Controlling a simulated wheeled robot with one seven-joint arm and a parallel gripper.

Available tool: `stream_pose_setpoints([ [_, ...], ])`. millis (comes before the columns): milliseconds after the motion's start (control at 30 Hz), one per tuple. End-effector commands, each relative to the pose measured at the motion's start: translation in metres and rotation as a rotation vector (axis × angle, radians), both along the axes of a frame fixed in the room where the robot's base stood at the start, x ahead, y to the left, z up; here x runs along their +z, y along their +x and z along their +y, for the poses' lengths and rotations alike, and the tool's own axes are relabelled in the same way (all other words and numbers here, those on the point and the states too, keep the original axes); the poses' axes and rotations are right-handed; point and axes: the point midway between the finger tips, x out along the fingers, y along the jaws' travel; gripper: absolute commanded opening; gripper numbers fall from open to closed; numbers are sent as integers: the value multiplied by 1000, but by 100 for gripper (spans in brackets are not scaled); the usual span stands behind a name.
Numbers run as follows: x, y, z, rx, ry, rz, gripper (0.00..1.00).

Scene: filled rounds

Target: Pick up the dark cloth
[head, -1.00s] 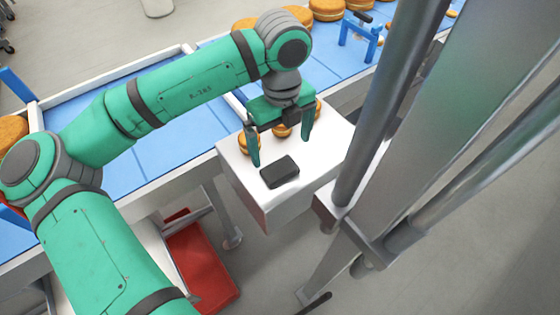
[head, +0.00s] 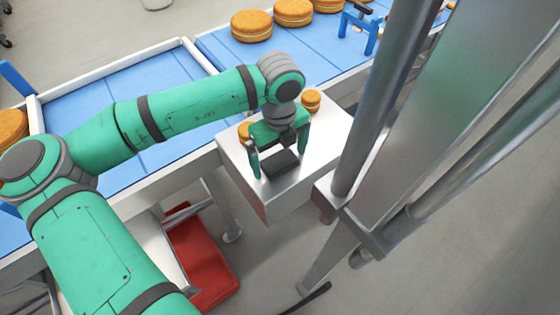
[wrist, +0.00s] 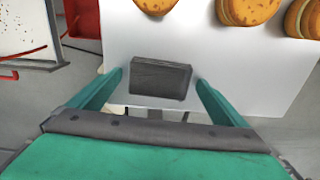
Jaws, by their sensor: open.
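The dark cloth (head: 281,164) is a small, dark grey folded block lying on a white stand top. In the wrist view the cloth (wrist: 160,79) lies between and just ahead of the two fingers, near the stand's edge. My gripper (head: 278,171) is open, with its green fingers on either side of the cloth in the head view. In the wrist view my gripper (wrist: 160,80) has a gap on each side of the cloth and holds nothing. I cannot tell how far above the stand top the fingertips are.
The white stand (head: 316,142) also bears several small filled rounds, one at the back right (head: 311,98). A blue conveyor (head: 225,50) with larger rounds (head: 294,13) runs behind. A metal post (head: 385,90) stands close on the right. A red thing (head: 205,265) is below on the floor.

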Motion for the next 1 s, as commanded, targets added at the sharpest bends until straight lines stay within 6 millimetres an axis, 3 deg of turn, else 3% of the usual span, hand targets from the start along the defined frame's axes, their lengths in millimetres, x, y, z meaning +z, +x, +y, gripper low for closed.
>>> stream_pose_setpoints([
  [33, 0, 0, 0, 0, 0, 0, 97],
  [200, 0, 0, 0, 0, 0, 0, 56],
  [233, 0, 0, 0, 0, 0, 0, 52],
  [667, 6, 0, 1, 3, 1, 1, 52],
  [867, 32, 0, 2, 3, 0, -1, 52],
  [1000, 59, -18, 18, 6, -2, -1, 52],
])
